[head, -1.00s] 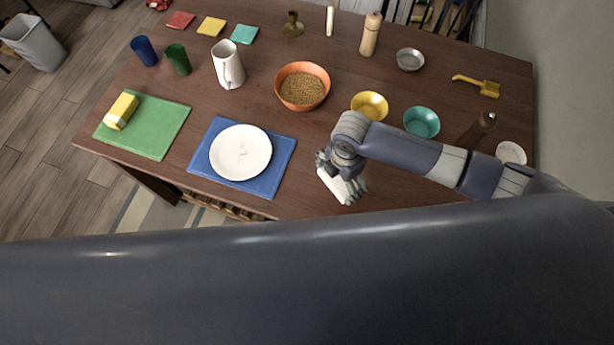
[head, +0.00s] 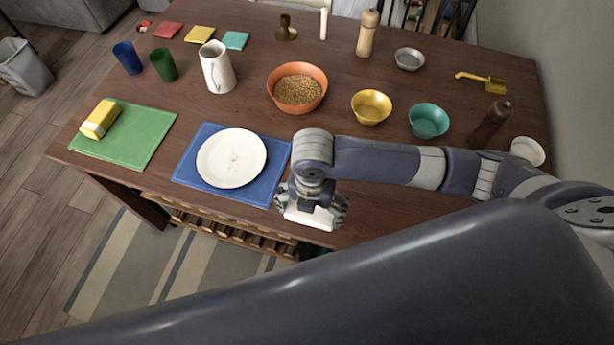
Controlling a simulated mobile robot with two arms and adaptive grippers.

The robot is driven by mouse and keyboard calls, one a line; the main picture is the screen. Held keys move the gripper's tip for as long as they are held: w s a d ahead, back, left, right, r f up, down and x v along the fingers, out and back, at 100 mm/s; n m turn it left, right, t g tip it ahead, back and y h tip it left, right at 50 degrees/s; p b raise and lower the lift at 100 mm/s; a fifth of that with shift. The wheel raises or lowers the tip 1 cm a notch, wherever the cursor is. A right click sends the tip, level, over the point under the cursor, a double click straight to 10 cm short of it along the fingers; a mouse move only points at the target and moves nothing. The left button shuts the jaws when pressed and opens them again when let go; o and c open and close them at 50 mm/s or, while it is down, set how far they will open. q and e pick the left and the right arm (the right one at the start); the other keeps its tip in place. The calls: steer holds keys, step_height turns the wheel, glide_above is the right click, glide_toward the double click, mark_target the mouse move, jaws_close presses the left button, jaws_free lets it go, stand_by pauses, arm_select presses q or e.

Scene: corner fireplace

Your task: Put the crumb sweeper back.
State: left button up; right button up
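My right gripper (head: 311,204) points down at the table's front edge, just right of the blue mat (head: 193,170). Its fingers are closed around a white, block-like object, which looks to be the crumb sweeper (head: 309,217). The fingers and wrist hide part of the sweeper, and I cannot tell whether it touches the table. A white plate (head: 228,150) with a few small crumbs lies on the blue mat, left of the gripper. My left gripper is not in view.
The wooden table (head: 240,108) holds an orange bowl (head: 297,70) of grain, a yellow bowl (head: 371,107), a teal bowl (head: 428,121), a brown mill (head: 489,124) and a yellow scoop-like tool (head: 481,80). A white pitcher (head: 217,67) stands behind the plate. A green mat (head: 140,136) lies left.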

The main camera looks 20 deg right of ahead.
steer(key=w+d, duration=0.1)
steer(key=w, duration=0.2)
steer(key=w+p, duration=0.1)
steer(key=w, duration=0.3)
steer(key=w+d+f, duration=0.1)
steer(key=w, duration=0.2)
steer(key=shift+w+d, duration=0.25)
steer(key=shift+d, duration=0.1)
steer(key=shift+w+d+f+p, duration=0.1)
steer(key=shift+w+f+p, duration=0.05)
steer(key=shift+f+p, duration=0.15)
step_height(320, 180, down, 2)
steer(key=shift+f+p, duration=0.2)
steer(key=shift+p, duration=0.15)
steer(key=shift+f, duration=0.25)
steer(key=shift+f, duration=0.2)
steer(key=o, duration=0.7)
